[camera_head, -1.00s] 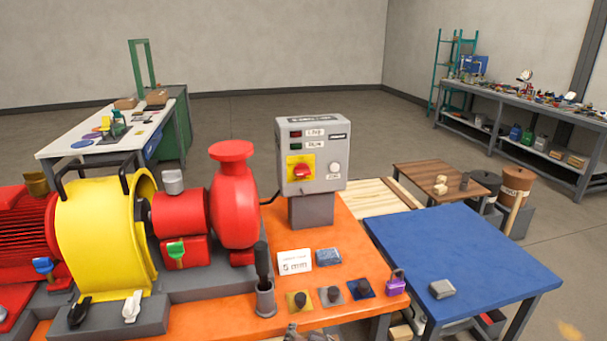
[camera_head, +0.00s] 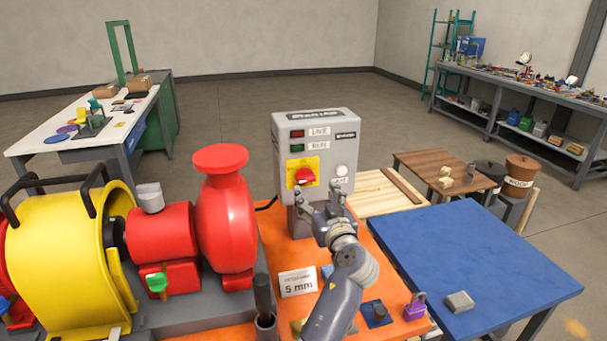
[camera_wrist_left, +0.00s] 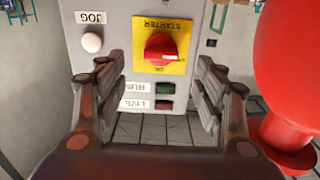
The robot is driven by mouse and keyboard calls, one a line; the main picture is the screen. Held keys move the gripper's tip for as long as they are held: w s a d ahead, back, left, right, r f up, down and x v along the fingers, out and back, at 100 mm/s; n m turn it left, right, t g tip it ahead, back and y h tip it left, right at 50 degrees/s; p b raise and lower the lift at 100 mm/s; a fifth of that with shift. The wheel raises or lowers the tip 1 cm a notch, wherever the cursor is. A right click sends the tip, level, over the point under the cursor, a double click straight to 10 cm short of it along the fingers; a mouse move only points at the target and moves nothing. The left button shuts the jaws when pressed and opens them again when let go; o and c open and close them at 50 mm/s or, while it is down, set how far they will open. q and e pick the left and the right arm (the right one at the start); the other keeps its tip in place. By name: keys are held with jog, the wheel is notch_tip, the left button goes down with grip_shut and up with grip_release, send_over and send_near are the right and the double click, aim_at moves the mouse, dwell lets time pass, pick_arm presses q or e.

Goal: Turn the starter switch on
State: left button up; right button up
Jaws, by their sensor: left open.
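The grey starter box (camera_head: 316,128) stands on a post on the orange bench (camera_head: 385,262). Its red starter switch (camera_head: 305,176) sits on a yellow plate (camera_head: 293,165). In the left wrist view, the picture is upside down; the switch (camera_wrist_left: 160,49) lies between and beyond my fingers, its white mark pointing right. My left gripper (camera_head: 322,190) is in front of the box's lower face, open and empty. Its fingers (camera_wrist_left: 161,68) show on both sides in the wrist view, apart from the switch. My right gripper is not in view.
A white jog button (camera_wrist_left: 92,42) is beside the switch; red and green lamps are above it. A red pump (camera_head: 228,225) stands close left of the box. A 5 mm card (camera_head: 298,283) and a padlock (camera_head: 415,306) are on the bench. A blue table (camera_head: 480,250) is at right.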

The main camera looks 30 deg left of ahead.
aim_at(307, 180)
pick_arm(q)
jog(key=x, duration=0.2)
jog(key=p+x, duration=0.2)
jog(key=x, duration=0.1)
jog(key=shift+w+a+r, duration=0.2)
jog(key=shift+a+r, duration=0.05)
jog(key=shift+r, duration=0.1)
jog(key=shift+f+p+x, duration=0.2)
jog(key=shift+p+x, duration=0.25)
jog(key=shift+x, duration=1.15)
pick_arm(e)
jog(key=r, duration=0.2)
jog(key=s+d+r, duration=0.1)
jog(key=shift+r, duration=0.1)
pick_arm(q)
jog(key=shift+c, duration=0.5)
jog(key=c, duration=0.9)
jog(key=shift+c, duration=0.3)
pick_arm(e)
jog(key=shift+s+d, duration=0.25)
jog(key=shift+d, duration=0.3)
